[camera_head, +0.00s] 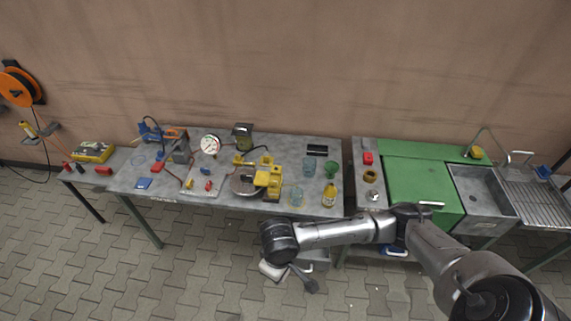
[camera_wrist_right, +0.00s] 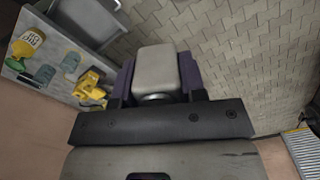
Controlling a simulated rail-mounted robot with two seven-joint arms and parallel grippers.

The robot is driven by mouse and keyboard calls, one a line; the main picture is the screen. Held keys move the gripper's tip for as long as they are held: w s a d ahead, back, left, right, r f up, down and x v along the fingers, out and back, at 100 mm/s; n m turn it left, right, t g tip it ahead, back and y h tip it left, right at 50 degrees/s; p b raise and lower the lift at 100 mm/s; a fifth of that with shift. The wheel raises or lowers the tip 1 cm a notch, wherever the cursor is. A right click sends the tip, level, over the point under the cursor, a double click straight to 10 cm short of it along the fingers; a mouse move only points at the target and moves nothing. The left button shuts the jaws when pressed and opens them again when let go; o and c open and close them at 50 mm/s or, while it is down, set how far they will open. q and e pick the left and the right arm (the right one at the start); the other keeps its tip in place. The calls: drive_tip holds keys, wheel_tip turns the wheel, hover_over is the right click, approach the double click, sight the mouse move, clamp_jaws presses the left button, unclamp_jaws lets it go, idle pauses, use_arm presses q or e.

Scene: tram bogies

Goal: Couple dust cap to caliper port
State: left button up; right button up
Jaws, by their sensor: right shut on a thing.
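My right gripper (camera_head: 287,276) hangs in front of the workbench, below its front edge. In the right wrist view the gripper (camera_wrist_right: 156,72) is shut on a pale grey rounded block (camera_wrist_right: 156,70); I cannot tell what the block is. A yellow caliper-like part (camera_head: 268,179) sits at the right edge of a round metal disc (camera_head: 243,184) on the bench; it also shows in the wrist view (camera_wrist_right: 88,88), apart from the gripper. Its port is too small to make out. Small red parts (camera_head: 208,186) lie left of the disc; I cannot tell whether one is the dust cap.
A green-topped counter (camera_head: 420,185) with a sink (camera_head: 483,188) stands to the right. A grey bin (camera_wrist_right: 88,20) lies near the bench. The paved floor in front is mostly clear.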

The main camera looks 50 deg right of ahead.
use_arm(q)
wheel_tip(320, 180, up, 7)
drive_tip(key=p, duration=0.5)
drive_tip(key=shift+d+r, duration=0.15)
use_arm(e)
drive_tip(key=s+a+r+m, duration=0.1)
drive_tip(key=a+r, duration=0.4)
drive_tip(key=r, duration=0.4)
drive_tip(key=shift+s+r, duration=0.15)
drive_tip(key=shift+d, duration=0.1)
